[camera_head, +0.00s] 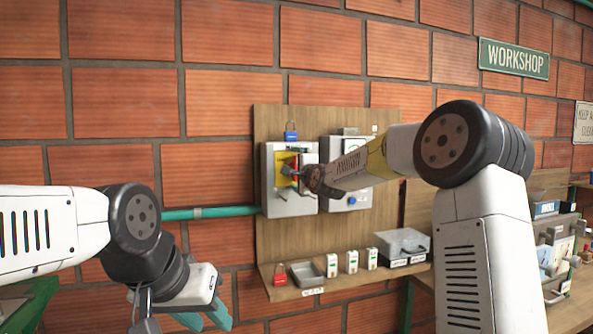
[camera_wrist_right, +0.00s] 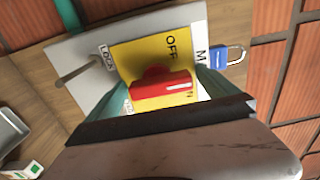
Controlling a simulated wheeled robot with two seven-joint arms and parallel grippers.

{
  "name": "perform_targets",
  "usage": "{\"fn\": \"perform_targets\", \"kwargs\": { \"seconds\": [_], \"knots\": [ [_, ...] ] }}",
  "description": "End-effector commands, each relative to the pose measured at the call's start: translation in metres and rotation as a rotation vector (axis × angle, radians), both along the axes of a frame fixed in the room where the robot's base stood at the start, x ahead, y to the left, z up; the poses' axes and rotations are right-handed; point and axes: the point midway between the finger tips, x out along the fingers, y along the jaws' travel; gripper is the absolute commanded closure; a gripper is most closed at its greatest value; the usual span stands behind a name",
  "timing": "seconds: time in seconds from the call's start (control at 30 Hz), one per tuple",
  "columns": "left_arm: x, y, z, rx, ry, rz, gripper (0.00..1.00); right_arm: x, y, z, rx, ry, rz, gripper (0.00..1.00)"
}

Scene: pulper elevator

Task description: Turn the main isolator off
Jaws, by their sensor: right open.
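The main isolator (camera_head: 276,201) is a grey box on a wooden wall board, with a yellow plate and a red handle. In the right wrist view the yellow plate (camera_wrist_right: 140,52) reads OFF, and a partly covered label ends in N. The red handle (camera_wrist_right: 162,87) lies crosswise there, its white line running toward the N. My right gripper (camera_wrist_right: 162,80) is open, its teal fingers on either side of the handle; I cannot tell whether they touch it. My left gripper (camera_head: 205,316) hangs low at the left, away from the board; its jaw state is unclear.
A blue padlock (camera_head: 291,131) hangs above the isolator. A second grey box (camera_head: 336,199) stands right beside it. The shelf below holds a red padlock (camera_head: 279,276), a grey tray (camera_head: 308,275) and several small white-green blocks. A teal pipe (camera_head: 232,211) enters from the left.

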Motion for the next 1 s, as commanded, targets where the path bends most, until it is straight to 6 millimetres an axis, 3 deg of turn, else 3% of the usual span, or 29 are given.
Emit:
{"fn": "perform_targets", "kwargs": {
  "seconds": [0.23,0.53,1.0],
  "knots": [
    [0.0000,0.0000,0.0000,0.000,0.000,0.000,0.64,0.0007,0.0002,0.0003,-0.001,0.000,0.000,0.04],
    [0.0000,0.0000,0.0000,0.000,0.000,0.000,0.64,0.0005,0.0002,0.0001,-0.001,0.000,0.000,0.63],
    [0.0000,0.0000,0.0000,0.000,0.000,0.000,0.64,0.0002,0.0010,-0.0003,-0.114,-0.036,0.001,0.64]
  ]
}}
